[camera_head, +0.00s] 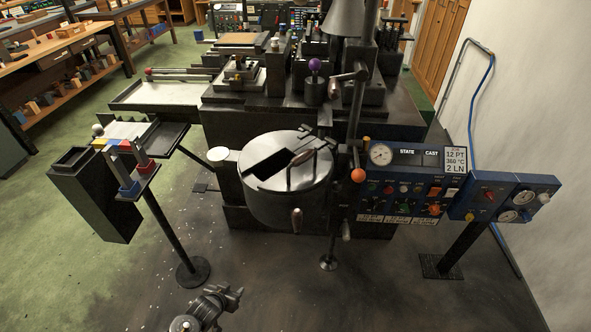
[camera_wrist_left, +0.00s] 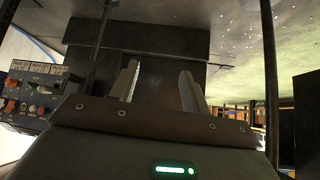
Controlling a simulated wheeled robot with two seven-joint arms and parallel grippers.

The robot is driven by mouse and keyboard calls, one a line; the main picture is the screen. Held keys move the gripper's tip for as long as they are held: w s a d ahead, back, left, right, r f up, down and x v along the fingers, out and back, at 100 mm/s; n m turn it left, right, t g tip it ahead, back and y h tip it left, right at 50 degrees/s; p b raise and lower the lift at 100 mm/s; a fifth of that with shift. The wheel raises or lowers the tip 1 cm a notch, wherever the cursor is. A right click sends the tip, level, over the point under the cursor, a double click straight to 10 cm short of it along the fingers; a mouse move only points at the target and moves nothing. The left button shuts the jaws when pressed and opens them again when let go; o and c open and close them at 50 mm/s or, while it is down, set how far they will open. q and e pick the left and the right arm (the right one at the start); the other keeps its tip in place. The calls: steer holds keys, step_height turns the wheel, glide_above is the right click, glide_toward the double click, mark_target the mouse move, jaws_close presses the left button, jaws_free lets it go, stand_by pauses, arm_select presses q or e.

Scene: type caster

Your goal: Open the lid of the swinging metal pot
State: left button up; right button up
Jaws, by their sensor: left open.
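The metal pot (camera_head: 284,206) is a round, light grey vessel in the middle of the head view, on the front of the dark machine. Its flat lid (camera_head: 318,187) lies on top, with a dark rectangular area and a curved handle (camera_head: 303,170). I cannot make out the pot there. My right gripper is not in view.
A blue control panel (camera_head: 405,183) stands right of the pot, with an orange ball knob (camera_head: 358,175) beside it. A dark bin (camera_head: 95,200) and a post stand (camera_head: 160,225) are at the left. The floor between gripper and machine is clear.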

arm_select(q)
steer(key=w+d+r+t+h+b, duration=0.1)
steer(key=w+d+r+t, duration=0.15)
steer(key=w+r, duration=0.35)
steer(key=w+d+r+t+h+b, duration=0.1)
steer(key=w+d+r, duration=0.25)
steer(key=r, duration=0.45)
steer(key=m+t+h+b, duration=0.2)
steer(key=m+h, duration=0.2)
steer(key=h, duration=0.4)
glide_toward(291, 165)
steer(key=x, duration=0.8)
steer(key=p+x, duration=0.1)
steer(key=x, duration=0.3)
steer(key=shift+w+d+f, duration=0.15)
steer(key=shift+w+f, duration=0.1)
steer(key=shift+w, duration=0.15)
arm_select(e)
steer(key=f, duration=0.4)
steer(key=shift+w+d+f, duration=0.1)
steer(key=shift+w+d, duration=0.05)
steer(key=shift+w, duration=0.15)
arm_select(q)
jaws_close()
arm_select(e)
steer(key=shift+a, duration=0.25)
